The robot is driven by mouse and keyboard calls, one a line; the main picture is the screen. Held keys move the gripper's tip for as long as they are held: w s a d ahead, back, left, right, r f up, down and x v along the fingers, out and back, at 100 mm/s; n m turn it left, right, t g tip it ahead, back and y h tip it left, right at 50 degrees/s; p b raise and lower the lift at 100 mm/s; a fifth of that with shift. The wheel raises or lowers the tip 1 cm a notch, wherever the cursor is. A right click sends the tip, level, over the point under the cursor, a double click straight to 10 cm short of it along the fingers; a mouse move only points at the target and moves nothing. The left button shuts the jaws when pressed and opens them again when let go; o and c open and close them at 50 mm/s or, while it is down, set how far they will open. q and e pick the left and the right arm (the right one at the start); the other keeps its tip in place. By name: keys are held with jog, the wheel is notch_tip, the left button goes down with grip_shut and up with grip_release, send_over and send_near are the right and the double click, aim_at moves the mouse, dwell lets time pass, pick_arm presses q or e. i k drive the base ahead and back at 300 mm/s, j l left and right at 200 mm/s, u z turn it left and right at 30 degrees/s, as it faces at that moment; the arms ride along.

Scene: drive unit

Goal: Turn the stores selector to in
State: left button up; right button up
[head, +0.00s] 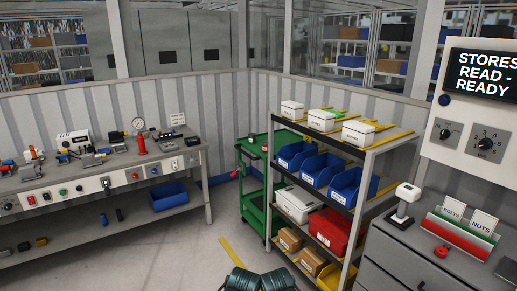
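A pale stores panel (462,166) is mounted at the far right, cut by the picture's right edge. Its dark display (484,73) reads "STORES READ - READY". Below the display are two round black knobs on grey plates. The left knob (447,133) has small marks that I cannot read, so its setting is unclear. The right knob (486,143) has numbers around it. I cannot tell from labels which is the stores selector.
A grey cabinet (398,262) with a scanner (404,203) and "BOLTS" and "NUTS" cards stands below the panel. A shelf rack with blue bins (351,187) and a green trolley (254,215) are left of it. A workbench (100,182) is far left.

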aim_at(444, 134)
jog(key=i, duration=1.1)
jog(key=i+l+u, duration=0.1)
jog(key=i, duration=0.95)
jog(key=z, duration=2.25)
jog(key=l+z, duration=0.15)
jog(key=i+l+z, duration=0.15)
jog(key=l, duration=0.2)
